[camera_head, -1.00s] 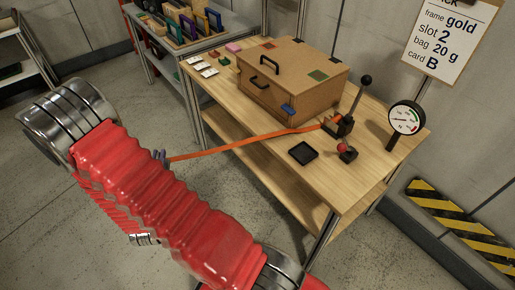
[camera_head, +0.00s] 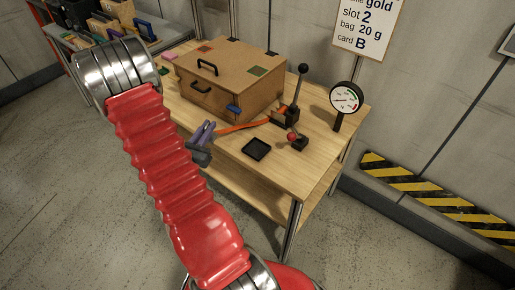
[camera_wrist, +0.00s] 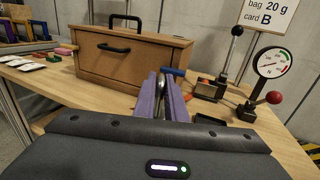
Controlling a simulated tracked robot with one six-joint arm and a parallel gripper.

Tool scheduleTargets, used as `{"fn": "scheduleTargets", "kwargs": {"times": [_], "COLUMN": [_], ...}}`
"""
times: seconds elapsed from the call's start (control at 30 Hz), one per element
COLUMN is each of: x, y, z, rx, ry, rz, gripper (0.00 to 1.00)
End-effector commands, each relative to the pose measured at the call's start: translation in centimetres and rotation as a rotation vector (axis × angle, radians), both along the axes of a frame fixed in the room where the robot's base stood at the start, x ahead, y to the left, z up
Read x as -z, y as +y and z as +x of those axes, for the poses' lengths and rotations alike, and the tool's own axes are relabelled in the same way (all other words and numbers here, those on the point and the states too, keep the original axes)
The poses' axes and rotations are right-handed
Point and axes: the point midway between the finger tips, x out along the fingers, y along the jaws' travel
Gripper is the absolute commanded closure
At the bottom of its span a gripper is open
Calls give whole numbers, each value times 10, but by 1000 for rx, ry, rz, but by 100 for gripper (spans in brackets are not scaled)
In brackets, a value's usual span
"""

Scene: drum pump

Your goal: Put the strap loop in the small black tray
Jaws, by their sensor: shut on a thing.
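The orange strap (camera_head: 240,127) runs from the black lever device (camera_head: 290,115) on the table to my gripper (camera_head: 207,132). My gripper's purple fingers are shut on the strap's near end, just off the table's left front edge. The loop itself is hidden between or behind the fingers. In the wrist view my gripper (camera_wrist: 164,100) points toward the wooden box, and the grip is not clear there. The small black tray (camera_head: 256,149) lies flat and empty near the table's front edge, right of my gripper. A sliver of it shows in the wrist view (camera_wrist: 211,119).
A wooden box (camera_head: 222,85) with black handles and a blue tab stands behind my gripper. A red-knobbed device (camera_head: 295,141) is close right of the tray. A gauge (camera_head: 345,98) stands at the table's right. Bare tabletop surrounds the tray.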

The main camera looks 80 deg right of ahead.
Motion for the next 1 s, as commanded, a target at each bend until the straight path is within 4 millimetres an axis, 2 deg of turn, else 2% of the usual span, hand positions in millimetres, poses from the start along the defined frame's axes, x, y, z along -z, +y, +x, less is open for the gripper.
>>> {"fn": "scheduleTargets", "kwargs": {"times": [0.03, 0.3, 0.4, 0.5, 0.63, 1.0], "x": [-3, -12, -14, -16, -17, -14], "y": [-10, -48, -56, -61, -63, -63], "z": [-18, -107, -134, -151, -160, -159], "rx": [40, 226, 279, 313, 330, 329], "ry": [-1, -4, -3, -3, -3, -2], "rz": [-1, -1, 1, 2, 2, 2], "gripper": [100, 100, 100, 100, 100, 100]}}
